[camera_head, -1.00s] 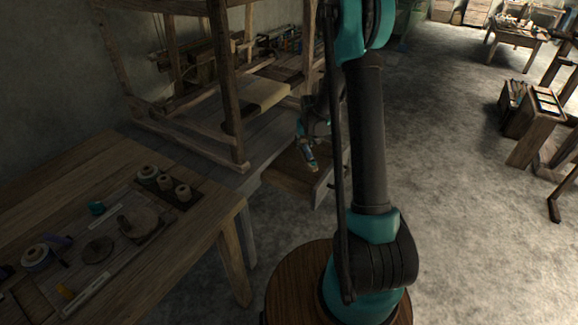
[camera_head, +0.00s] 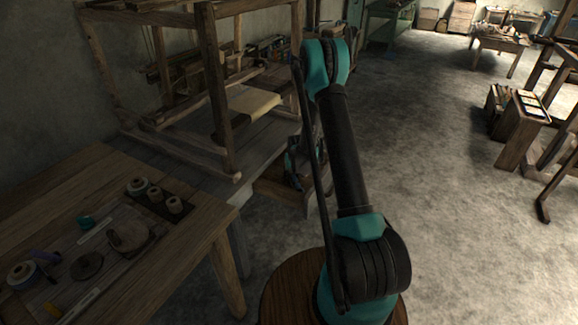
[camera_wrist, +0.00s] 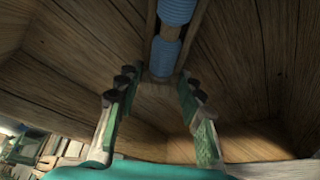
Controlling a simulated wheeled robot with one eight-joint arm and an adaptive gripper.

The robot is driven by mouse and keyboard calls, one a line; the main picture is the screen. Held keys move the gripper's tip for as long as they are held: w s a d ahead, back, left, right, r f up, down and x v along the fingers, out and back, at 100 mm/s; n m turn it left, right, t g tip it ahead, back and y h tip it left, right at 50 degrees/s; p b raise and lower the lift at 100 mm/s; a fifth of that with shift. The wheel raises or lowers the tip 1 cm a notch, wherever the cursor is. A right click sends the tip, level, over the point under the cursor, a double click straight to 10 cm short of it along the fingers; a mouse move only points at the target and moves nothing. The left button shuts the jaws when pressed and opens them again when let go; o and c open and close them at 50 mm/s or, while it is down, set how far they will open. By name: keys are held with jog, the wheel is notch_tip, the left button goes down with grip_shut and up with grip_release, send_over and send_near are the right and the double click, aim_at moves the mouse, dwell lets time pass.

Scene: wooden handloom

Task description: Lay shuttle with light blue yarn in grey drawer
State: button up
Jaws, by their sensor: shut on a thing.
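The shuttle is a wooden frame with light blue yarn (camera_wrist: 165,57) wound in it. It runs from the top edge of the wrist view down to my gripper (camera_wrist: 159,84). The fingers are shut on the end of the shuttle, one on each side. Wooden walls and boards of the drawer (camera_wrist: 65,75) surround the gripper and shuttle in the wrist view. In the head view the drawer (camera_head: 280,193) is open below the loom, with my gripper (camera_head: 293,180) low at it. The shuttle is hidden there. I cannot tell whether it touches the drawer floor.
The wooden loom (camera_head: 222,100) stands above and behind the drawer. A worktable (camera_head: 185,235) with spools and tools is at the lower left. Open grey floor (camera_head: 430,200) lies to the right, with a small wooden stand (camera_head: 515,130) farther off.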

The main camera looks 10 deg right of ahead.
jog(key=shift+w+a, duration=0.15)
jog(key=shift+w, duration=1.85)
jog(key=shift+w+a, duration=0.15)
jog(key=shift+w, duration=1.8)
jog(key=shift+f, duration=0.65)
jog(key=o, duration=1.2)
jog(key=shift+f, duration=0.1)
